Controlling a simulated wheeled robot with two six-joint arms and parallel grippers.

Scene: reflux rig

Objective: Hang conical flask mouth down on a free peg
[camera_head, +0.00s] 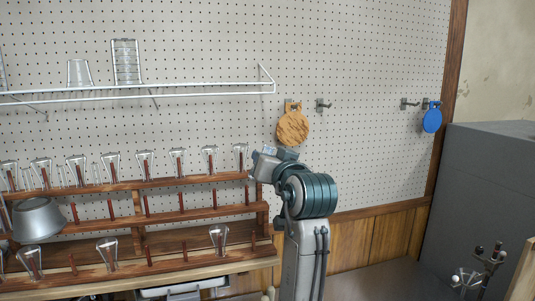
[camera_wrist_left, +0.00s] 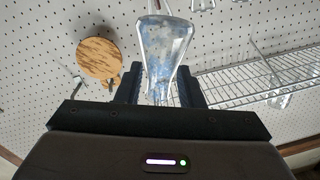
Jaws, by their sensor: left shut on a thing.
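My left gripper (camera_head: 251,171) is at the right end of the rack's top row. In the left wrist view its fingers (camera_wrist_left: 159,88) are shut around the narrow part of a clear conical flask (camera_wrist_left: 166,48). The flask's wide end points away from the gripper. In the head view a flask (camera_head: 240,156) shows at the fingertips; I cannot tell whether it touches the end peg. The wooden rack (camera_head: 185,238) has other flasks mouth down along its top row and a few on the lowest row. Bare dark red pegs (camera_head: 182,201) show on the middle row. My right gripper is out of view.
A wire shelf (camera_head: 200,90) with a glass beaker (camera_head: 79,73) and a taller glass vessel (camera_head: 125,62) is above the rack. A round wooden board (camera_head: 293,127) hangs close behind my wrist. The pegboard's right is mostly clear.

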